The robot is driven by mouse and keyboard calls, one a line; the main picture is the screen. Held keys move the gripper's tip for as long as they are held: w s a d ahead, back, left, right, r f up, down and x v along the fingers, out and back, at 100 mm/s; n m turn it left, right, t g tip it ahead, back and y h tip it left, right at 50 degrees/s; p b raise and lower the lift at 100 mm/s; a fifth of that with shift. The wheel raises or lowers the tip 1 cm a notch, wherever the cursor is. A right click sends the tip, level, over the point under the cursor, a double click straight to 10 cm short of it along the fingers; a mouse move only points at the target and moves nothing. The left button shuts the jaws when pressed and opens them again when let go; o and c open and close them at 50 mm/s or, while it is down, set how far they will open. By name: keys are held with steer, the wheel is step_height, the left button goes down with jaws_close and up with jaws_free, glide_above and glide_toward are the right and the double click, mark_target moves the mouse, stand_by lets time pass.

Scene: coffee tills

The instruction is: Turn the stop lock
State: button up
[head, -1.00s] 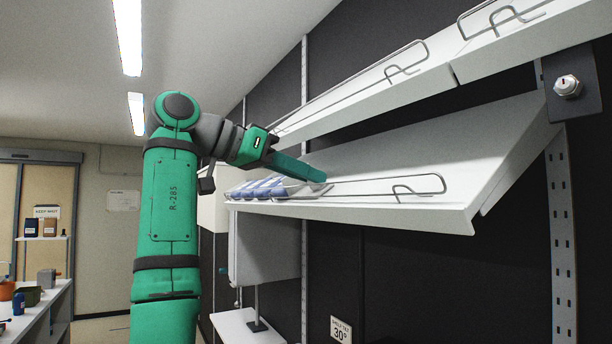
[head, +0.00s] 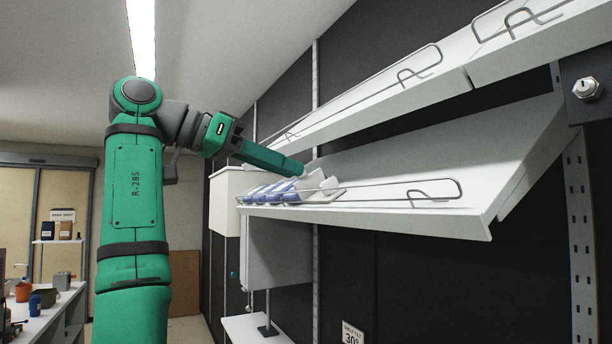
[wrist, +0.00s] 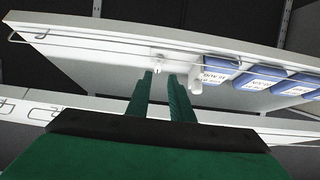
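A silver round lock (head: 586,88) sits on a dark plate at the upper right of the head view, beside the tilted shelf's right end. My gripper (head: 300,170) is far to its left, over the left part of that shelf. In the wrist view my two green fingers (wrist: 160,80) stand slightly apart, with a narrow gap. A small white fitting (wrist: 158,58) shows just beyond their tips, and a short white cylinder (wrist: 195,80) lies right of them. I cannot tell whether the fingers touch either one. Nothing is clearly held.
The tilted white shelf (head: 430,170) has a wire rail (head: 410,184) along its front edge. Blue-and-white packs (head: 270,190) lie at its left end. Another shelf (head: 370,95) runs above. A side counter (head: 40,318) stands at far left.

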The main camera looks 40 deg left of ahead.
steer(key=v, duration=0.3)
steer(key=shift+s+d+r, duration=0.15)
steer(key=shift+s+d, duration=0.05)
steer(key=shift+s, duration=0.05)
steer(key=shift+a, duration=0.1)
